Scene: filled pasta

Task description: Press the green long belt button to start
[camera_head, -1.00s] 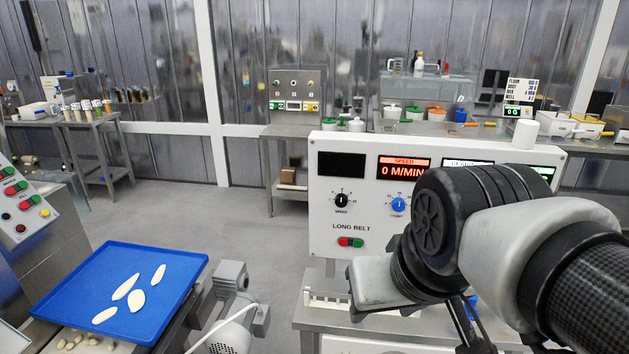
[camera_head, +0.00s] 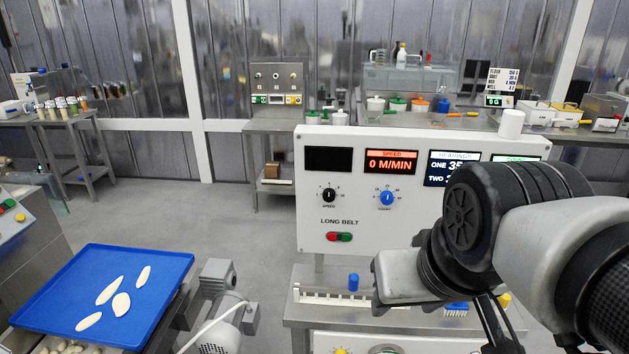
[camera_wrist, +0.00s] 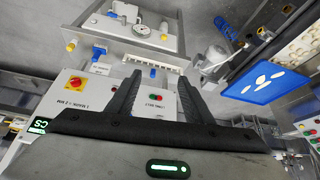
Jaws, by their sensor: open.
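The white LONG BELT panel (camera_head: 420,230) stands upright in the middle of the head view. Its green button (camera_head: 346,237) sits just right of a red button (camera_head: 332,237), below the LONG BELT label. The speed display above reads 0 M/MIN. In the wrist view, my gripper (camera_wrist: 160,76) is open, its two dark fingers apart with nothing between them. A small pair of red and green buttons shows between the fingers there, apart from them.
A blue tray (camera_head: 160,262) with several pale pieces lies at lower left, beside a grey motor (camera_head: 217,280). A blue-capped part (camera_head: 353,282) and a white toothed strip (camera_head: 315,296) are on the ledge below the panel. Open floor lies behind the tray.

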